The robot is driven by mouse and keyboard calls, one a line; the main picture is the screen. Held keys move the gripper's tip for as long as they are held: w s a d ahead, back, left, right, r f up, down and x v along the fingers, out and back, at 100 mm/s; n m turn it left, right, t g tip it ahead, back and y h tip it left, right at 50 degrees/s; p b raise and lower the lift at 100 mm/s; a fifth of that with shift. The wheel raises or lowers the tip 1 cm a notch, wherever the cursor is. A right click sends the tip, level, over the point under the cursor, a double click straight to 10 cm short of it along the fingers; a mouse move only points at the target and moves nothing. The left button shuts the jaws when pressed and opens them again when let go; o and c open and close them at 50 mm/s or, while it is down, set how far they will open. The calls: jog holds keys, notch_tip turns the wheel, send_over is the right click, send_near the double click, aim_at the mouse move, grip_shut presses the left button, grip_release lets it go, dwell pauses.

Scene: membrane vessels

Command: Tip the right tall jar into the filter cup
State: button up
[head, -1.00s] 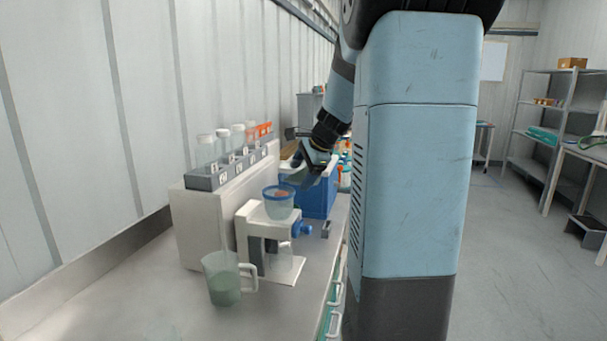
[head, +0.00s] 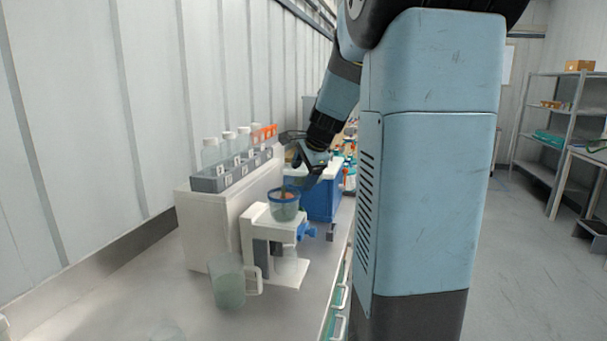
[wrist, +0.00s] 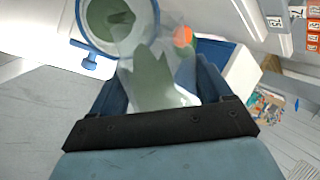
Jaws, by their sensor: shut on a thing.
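My gripper (head: 308,172) is shut on a clear tall jar (wrist: 165,75) holding grey-green liquid. The jar is tipped toward the filter cup (head: 284,208), with its mouth at or over the rim. An orange patch (wrist: 183,37) shows at the jar's side. The cup is clear with a blue rim and stands on a white stand (head: 262,228). It also shows in the wrist view (wrist: 98,38), with green liquid inside. The head view barely shows the jar behind my gripper and the cup.
A clear handled jug (head: 228,283) with greenish contents stands front left of the stand. A numbered grey rack (head: 228,176) with capped bottles sits on a white box (head: 215,225) at left. A blue bin (head: 323,200) stands close behind the cup.

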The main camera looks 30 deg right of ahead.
aim_at(297, 162)
jog(key=shift+a+r+n+h, duration=0.3)
jog(key=shift+r+h, duration=0.15)
jog(key=shift+h, duration=0.25)
jog(key=shift+a+r+n+h, duration=0.3)
jog(key=shift+r+h, duration=0.1)
jog(key=shift+h, duration=0.5)
jog(key=shift+r, duration=0.1)
jog(key=shift+a+r+n+h, duration=0.3)
jog(key=shift+a+h, duration=0.05)
jog(key=shift+h, duration=0.45)
dwell(0.3)
dwell(1.6)
